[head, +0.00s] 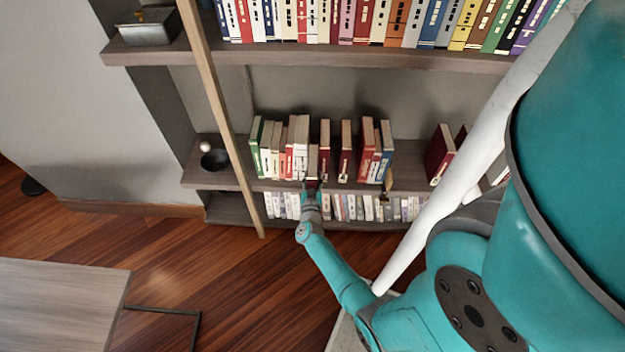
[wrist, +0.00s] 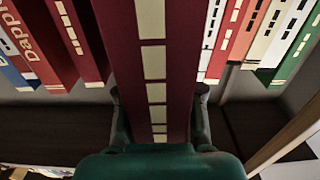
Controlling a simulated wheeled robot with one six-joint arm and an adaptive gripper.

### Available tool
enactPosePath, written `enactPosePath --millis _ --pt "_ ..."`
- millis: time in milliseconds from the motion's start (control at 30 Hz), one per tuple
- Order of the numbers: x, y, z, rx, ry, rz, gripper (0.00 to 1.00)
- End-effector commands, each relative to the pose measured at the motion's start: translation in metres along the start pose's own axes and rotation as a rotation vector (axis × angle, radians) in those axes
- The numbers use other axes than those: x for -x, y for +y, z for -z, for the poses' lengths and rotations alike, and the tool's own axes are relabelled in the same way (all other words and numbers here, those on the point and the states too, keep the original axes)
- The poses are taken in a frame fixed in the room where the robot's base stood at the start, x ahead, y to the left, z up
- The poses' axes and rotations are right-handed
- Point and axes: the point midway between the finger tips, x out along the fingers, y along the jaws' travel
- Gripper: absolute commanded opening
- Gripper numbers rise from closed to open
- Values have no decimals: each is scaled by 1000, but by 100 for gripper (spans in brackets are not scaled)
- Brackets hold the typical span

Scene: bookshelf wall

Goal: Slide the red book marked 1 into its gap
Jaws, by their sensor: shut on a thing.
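My gripper (head: 312,184) is at the front of the middle shelf (head: 405,180) in the head view. It is shut on a red book (wrist: 153,60), whose red spine with cream blocks fills the middle of the wrist view. In the head view the held book (head: 312,161) stands upright, its top edge showing just beyond the gripper. A pale book row (head: 288,148) is on its left and a separate red book (head: 325,148) is close on its right. No number 1 is readable. The book's far end and any contact with its neighbours are hidden.
Another red book (head: 346,150) stands apart, with bare shelf around it. Red and blue books (head: 376,152) stand farther right. A wooden pole (head: 222,100) leans across the shelves at left, near a dark bowl (head: 215,160). A table (head: 60,300) is at lower left.

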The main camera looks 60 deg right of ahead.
Motion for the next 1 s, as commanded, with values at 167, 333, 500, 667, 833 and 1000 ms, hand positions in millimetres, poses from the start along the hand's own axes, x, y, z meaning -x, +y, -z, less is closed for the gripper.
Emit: enactPosePath --millis 167,333,500,667,833,1000 --pt "-5 0 2 -1 4 -1 0" --pt "-4 0 2 -1 4 0 0" --pt "-5 0 2 0 4 0 0" --pt "-8 0 2 0 4 0 0" --pt "-13 -1 2 1 4 0 0" --pt "-18 -1 2 -1 5 0 0"
